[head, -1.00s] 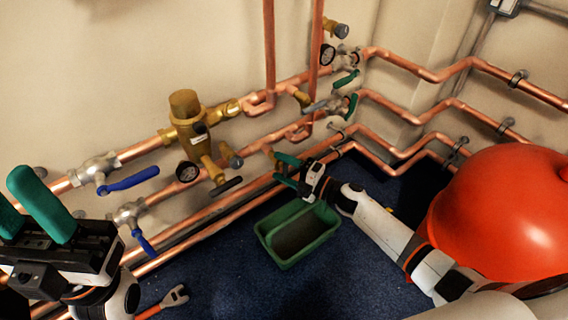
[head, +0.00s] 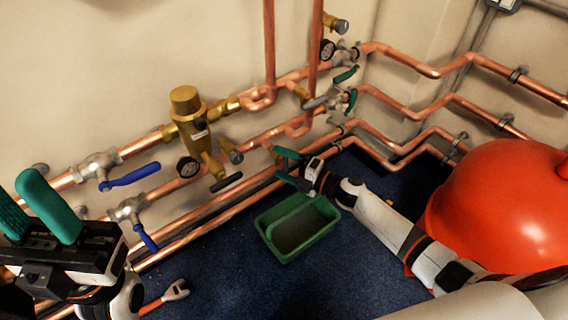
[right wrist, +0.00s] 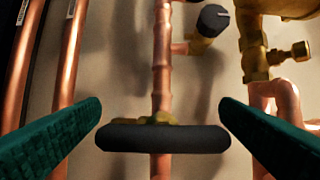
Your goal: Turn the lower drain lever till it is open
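In the right wrist view, a black lever handle (right wrist: 165,138) lies crosswise over a copper pipe, with brass behind it. My right gripper (right wrist: 160,106) is open, its green fingers on either side of the lever with small gaps at both ends. I cannot tell how deep the lever sits between them. In the head view my right gripper (head: 279,164) is at the lower pipes, beside a small brass fitting (head: 269,149); the lever is not clear there. My left gripper (head: 32,200) is open and empty at the left edge.
A brass mixing valve (head: 190,115) and another black handle (head: 227,183) stand left of my right gripper. Blue levers (head: 133,176) are further left. A green tray (head: 270,243) and a wrench (head: 176,290) lie on the floor. A red vessel (head: 500,205) stands right.

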